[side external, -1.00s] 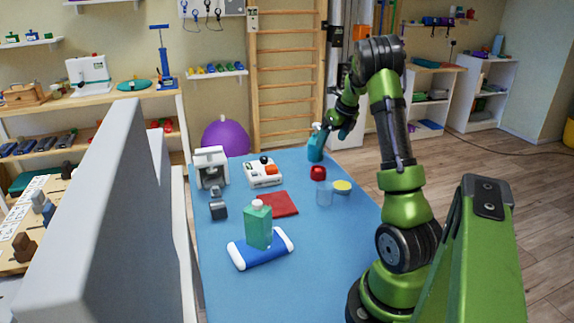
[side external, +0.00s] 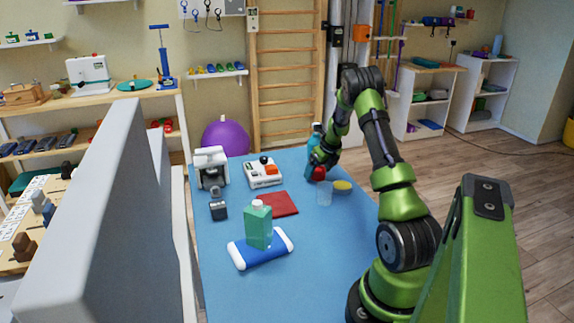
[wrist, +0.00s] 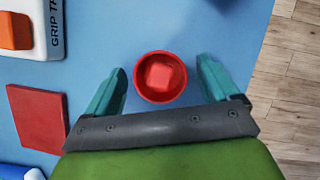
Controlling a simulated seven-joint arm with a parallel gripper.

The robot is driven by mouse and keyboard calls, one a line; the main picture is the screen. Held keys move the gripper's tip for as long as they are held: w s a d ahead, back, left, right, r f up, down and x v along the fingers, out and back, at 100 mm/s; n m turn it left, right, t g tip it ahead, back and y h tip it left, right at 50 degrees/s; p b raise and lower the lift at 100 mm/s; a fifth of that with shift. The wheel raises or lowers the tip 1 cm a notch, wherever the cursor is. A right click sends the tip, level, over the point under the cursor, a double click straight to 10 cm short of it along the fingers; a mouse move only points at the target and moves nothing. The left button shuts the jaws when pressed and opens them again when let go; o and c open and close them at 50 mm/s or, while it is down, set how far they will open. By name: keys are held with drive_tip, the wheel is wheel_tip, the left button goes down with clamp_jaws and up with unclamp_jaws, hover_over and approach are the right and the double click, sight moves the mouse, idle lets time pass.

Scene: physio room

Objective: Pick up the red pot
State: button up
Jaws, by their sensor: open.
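The red pot (side external: 319,174) stands on the blue table near its far right part. In the wrist view the red pot (wrist: 142,92) is round, with a lighter red squarish shape in its middle; I cannot tell whether that is a knob or contents. My gripper (wrist: 161,66) is open, with one teal finger on each side of the pot and blue table showing in both gaps. In the side view my gripper (side external: 316,161) is right at the pot, partly covering it. It holds nothing.
A teal bottle (side external: 314,137) stands just behind my gripper. A red square (side external: 280,204), a white device (side external: 263,174) and a green bottle (side external: 258,226) lie further left.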

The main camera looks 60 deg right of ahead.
drive_tip(key=shift+w+f, duration=0.1)
drive_tip(key=shift+f, duration=0.15)
drive_tip(key=c, duration=1.2)
drive_tip(key=shift+r, duration=0.1)
